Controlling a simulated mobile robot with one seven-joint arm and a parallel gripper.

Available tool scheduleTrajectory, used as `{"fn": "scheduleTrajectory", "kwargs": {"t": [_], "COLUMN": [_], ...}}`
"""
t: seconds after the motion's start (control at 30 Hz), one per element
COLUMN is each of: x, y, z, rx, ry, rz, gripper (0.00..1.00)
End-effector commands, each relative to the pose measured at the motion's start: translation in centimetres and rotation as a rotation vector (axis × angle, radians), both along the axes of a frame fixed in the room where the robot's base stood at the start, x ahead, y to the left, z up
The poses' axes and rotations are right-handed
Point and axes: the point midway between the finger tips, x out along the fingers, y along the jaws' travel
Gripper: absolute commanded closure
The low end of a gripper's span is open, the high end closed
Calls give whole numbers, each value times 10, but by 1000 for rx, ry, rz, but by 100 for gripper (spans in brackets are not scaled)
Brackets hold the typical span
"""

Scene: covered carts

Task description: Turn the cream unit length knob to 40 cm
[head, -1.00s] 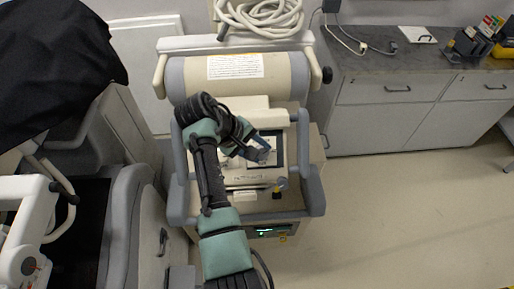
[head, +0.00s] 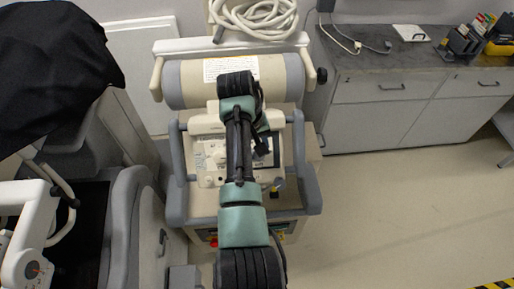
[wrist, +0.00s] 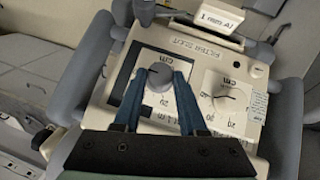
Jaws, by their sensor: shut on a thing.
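The cream unit (head: 207,128) stands in the middle of the head view, its control panel partly hidden by my arm. In the wrist view its panel (wrist: 193,62) shows two round dials marked cm. The grey knob (wrist: 159,74) of the left dial there sits between my blue fingertips. My gripper (wrist: 162,80) is shut on this knob. I cannot read the value it points to. The other dial's knob (wrist: 228,102) is free, to the right in the wrist view. In the head view my gripper (head: 262,149) is over the panel's right part, mostly hidden.
A cream roller-like housing (head: 185,82) with coiled cable (head: 255,18) lies behind the panel. Grey rails (head: 176,165) flank the panel. A dark-draped cart (head: 55,65) stands left. A cabinet (head: 385,95) stands right, with clear floor (head: 410,210) before it.

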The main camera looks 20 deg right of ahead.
Motion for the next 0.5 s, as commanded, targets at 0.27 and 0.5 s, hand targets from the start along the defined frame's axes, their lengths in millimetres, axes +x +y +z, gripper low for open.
{"fn": "scheduleTrajectory", "kwargs": {"t": [0.27, 0.5], "x": [-1, -1], "y": [0, 0], "z": [-1, -1], "rx": [6, 4], "ry": [2, 2], "rz": [-5, -4], "gripper": [100, 30]}}
